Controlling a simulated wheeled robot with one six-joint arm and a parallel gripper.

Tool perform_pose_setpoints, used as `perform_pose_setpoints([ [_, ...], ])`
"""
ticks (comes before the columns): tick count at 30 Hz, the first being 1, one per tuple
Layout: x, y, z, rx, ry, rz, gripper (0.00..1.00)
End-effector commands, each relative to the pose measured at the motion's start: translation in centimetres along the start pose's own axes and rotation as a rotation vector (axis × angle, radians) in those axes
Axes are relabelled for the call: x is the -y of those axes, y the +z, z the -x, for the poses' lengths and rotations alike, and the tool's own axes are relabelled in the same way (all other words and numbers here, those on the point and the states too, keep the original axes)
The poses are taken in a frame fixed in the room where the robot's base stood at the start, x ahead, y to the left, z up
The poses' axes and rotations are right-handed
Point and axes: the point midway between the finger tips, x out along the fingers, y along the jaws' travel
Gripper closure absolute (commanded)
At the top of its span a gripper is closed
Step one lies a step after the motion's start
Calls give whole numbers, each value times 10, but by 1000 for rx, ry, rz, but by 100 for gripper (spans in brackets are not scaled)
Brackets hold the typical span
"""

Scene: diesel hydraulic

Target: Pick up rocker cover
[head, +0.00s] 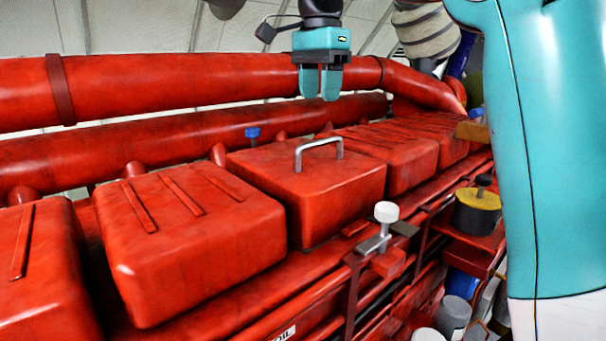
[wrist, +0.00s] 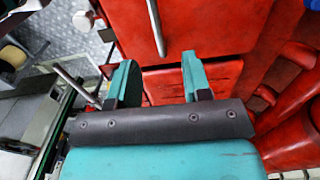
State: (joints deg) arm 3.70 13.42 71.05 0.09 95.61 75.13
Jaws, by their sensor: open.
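The rocker cover (head: 325,195) is a red, worn box with a grey bar handle (head: 318,148) on top, seated in the row of red covers in the middle of the head view. My gripper (head: 321,98) is open and empty, fingers pointing down, above the handle in the picture and apart from it. In the wrist view the two teal fingers (wrist: 160,80) are spread. The handle (wrist: 156,28) shows beyond them near the top edge, with red cover surface (wrist: 205,30) beside it.
Ribbed red covers without handles stand to the left (head: 190,240) and right (head: 400,165). Thick red pipes (head: 180,88) run behind. A white-knobbed clamp (head: 386,215) stands in front, and a yellow-topped black pot (head: 477,210) sits at the right. My teal arm fills the right side.

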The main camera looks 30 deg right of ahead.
Motion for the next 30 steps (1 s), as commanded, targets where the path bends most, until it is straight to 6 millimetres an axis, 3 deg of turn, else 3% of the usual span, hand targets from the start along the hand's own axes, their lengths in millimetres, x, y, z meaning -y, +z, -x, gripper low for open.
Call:
perform_pose_setpoints([
  [3, -1, 0, -27, 1, 4, 1, 55],
  [9, -1, -1, -58, 0, 1, 0, 55],
  [16, -3, -2, -74, 0, 2, -1, 55],
  [24, -5, -3, -112, 0, 1, -1, 55],
  [30, -5, -3, -118, -1, -2, -1, 55],
])
